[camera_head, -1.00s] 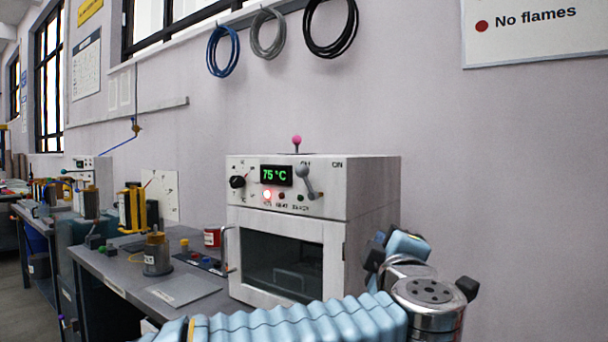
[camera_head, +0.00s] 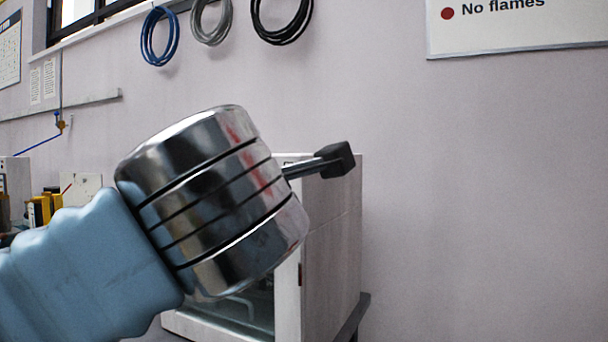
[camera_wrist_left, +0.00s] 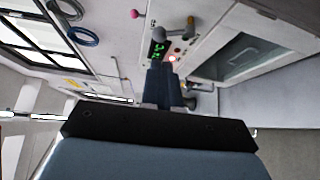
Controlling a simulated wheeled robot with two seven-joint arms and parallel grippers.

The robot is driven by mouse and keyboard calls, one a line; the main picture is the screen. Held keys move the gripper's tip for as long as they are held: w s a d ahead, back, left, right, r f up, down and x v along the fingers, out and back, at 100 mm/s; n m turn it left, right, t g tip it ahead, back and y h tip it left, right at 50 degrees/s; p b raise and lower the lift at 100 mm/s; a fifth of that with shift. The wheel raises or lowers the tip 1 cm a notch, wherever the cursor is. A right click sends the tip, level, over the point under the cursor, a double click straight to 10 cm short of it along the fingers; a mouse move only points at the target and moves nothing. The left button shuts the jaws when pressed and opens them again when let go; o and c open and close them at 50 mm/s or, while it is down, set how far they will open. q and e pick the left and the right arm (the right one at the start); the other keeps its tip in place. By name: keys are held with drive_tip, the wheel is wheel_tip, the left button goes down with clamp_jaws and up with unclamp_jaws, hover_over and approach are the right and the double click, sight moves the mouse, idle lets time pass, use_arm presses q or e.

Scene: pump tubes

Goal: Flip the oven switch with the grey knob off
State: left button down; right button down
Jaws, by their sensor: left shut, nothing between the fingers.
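In the left wrist view, the oven switch is a grey lever (camera_wrist_left: 189,25) with a grey knob (camera_wrist_left: 158,33) at its upper end, leaning a little towards the display. My left gripper (camera_wrist_left: 166,68) is shut and empty, its dark fingers pointing at the panel near the green display (camera_wrist_left: 157,50) and the lit red lamp (camera_wrist_left: 172,58). I cannot tell whether the fingertips touch anything. My right gripper is not in view.
A pink ball (camera_wrist_left: 134,13) on a stalk shows above the oven in the left wrist view. The glass door (camera_wrist_left: 245,58) is below the panel. Hose coils (camera_head: 160,36) hang on the wall.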

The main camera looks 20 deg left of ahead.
use_arm(q)
drive_tip(key=x, duration=1.1)
drive_tip(key=shift+w+a+p, duration=0.15)
drive_tip(key=shift+w+p, duration=0.15)
drive_tip(key=shift+w, duration=0.05)
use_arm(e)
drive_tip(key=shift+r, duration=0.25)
